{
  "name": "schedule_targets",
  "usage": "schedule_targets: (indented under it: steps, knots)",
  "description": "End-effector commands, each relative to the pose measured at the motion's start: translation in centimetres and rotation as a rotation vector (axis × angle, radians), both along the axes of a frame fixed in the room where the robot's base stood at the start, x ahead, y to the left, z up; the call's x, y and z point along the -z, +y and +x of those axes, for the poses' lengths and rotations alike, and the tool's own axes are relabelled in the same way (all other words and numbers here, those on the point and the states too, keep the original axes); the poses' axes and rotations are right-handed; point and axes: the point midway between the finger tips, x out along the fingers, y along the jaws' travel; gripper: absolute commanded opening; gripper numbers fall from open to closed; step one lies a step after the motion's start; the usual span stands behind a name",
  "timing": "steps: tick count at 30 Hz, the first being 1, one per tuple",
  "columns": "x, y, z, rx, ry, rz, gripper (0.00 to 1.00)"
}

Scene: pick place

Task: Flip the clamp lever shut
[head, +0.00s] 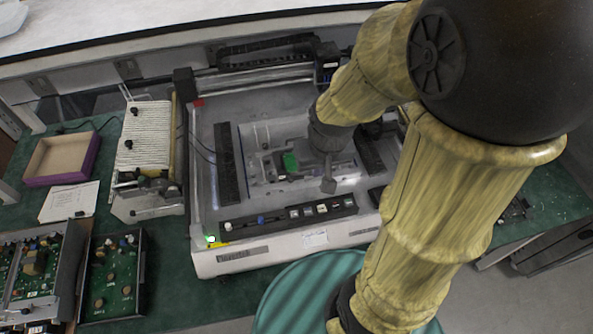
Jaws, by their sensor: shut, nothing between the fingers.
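A machine (300,243) with a light grey frame stands on the green bench. In its recessed middle is a grey fixture plate (262,168) with a small green part (290,162) on it, which may belong to the clamp lever; the lever's exact shape and angle are too small to tell. My gripper (328,184) is shut and empty, pointing down over the fixture just right of the green part. Whether it touches anything there I cannot tell. My arm hides the right side of the fixture.
A black control strip (288,214) with several buttons runs along the machine's front. A rail (255,78) crosses its back. At the left are a ribbed white unit (148,140), an open purple-edged box (62,158), a paper sheet (70,201) and circuit boards (112,275).

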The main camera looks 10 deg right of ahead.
Motion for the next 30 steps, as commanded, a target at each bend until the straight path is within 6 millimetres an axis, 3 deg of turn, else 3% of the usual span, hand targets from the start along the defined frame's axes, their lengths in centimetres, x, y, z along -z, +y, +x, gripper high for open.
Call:
schedule_targets:
  steps: [14,24,30]
  knots:
    - [1.7,0.2,10.3,0.103,0.191,0.035,0.0]
    - [4.8,0.9,17.1,0.162,0.334,0.046,0.0]
    - [6.9,1.5,20.0,0.184,0.409,0.044,0.0]
